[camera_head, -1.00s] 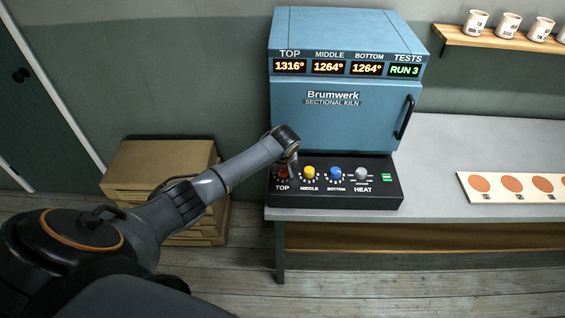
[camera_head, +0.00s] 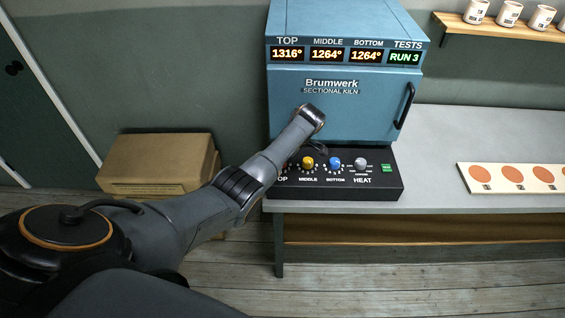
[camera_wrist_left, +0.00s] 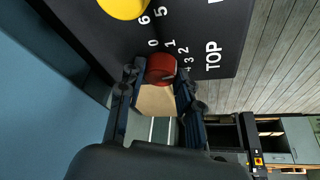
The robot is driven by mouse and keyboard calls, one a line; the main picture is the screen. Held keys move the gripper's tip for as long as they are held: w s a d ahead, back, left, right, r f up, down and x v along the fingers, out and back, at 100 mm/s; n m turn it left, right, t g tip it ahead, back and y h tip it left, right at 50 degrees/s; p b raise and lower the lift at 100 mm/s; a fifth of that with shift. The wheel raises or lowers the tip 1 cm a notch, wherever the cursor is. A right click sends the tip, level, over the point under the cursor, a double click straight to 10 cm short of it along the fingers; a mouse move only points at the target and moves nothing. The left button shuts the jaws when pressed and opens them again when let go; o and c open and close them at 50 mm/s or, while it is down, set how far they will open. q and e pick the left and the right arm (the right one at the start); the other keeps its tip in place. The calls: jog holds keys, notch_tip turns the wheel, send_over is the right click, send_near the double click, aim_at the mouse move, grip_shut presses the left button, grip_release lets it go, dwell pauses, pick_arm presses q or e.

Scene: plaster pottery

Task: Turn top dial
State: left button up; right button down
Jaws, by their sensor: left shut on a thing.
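The red TOP dial (camera_wrist_left: 161,68) shows in the left wrist view, beside printed numbers on the black control panel (camera_head: 382,188). My left gripper (camera_wrist_left: 160,78) is shut on the red dial, with one finger on each side. Its pointer setting is not clear. In the head view my left arm hides the dial and covers part of the TOP label. The TOP readout (camera_head: 288,54) on the blue kiln (camera_head: 345,110) shows 1316°. The MIDDLE (camera_head: 327,55) and BOTTOM (camera_head: 367,56) readouts show 1264°. My right gripper is not in view.
The yellow MIDDLE dial (camera_head: 308,163), blue BOTTOM dial (camera_head: 334,163) and grey HEAT knob (camera_head: 361,165) stand to the right. A green button (camera_head: 386,168) is at the panel's right. A cream strip with orange discs (camera_head: 524,188) lies on the grey table (camera_head: 440,150).

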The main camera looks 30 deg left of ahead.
pick_arm(q)
jog(key=n+g+b, duration=0.1)
jog(key=n+b, duration=0.1)
jog(key=shift+w+f+n, duration=0.1)
jog(key=shift+f+n, duration=0.05)
jog(key=shift+n, duration=0.15)
jog(key=shift+n+b, duration=0.6)
jog(key=shift+b, duration=0.1)
jog(key=o, duration=1.1)
jog(key=shift+a, duration=0.1)
jog(key=shift+o, duration=0.2)
jog(key=v, duration=1.2)
jog(key=shift+w, duration=0.2)
